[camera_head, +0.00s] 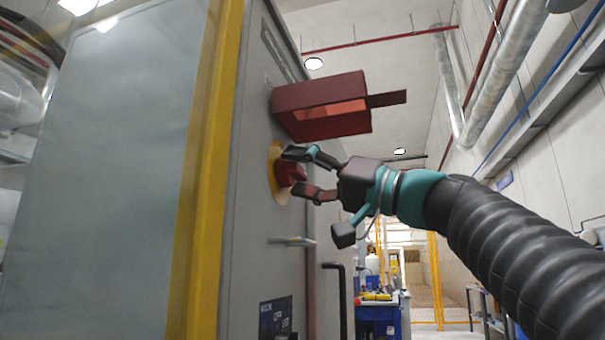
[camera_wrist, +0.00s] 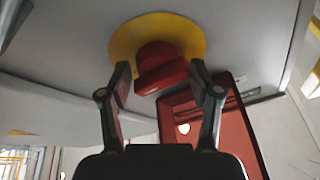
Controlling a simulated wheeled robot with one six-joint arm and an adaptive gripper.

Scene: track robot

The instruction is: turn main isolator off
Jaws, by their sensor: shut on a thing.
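The main isolator is a red knob (camera_head: 289,174) on a round yellow plate (camera_head: 276,184), mounted on the grey cabinet face. In the wrist view the red knob (camera_wrist: 160,68) stands on the yellow plate (camera_wrist: 190,31) at the top middle. My gripper (camera_head: 300,172) reaches in from the right and is shut on the knob. In the wrist view my gripper's fingers (camera_wrist: 160,88) are on both sides of the knob. The exact contact surfaces are partly hidden by the fingers.
A red open box-like cover (camera_head: 320,105) juts from the cabinet just above the knob, close to my gripper. A small handle (camera_head: 292,241) and a dark vertical handle (camera_head: 340,295) stick out below. A yellow post (camera_head: 205,170) stands left. Free room lies right of the cabinet.

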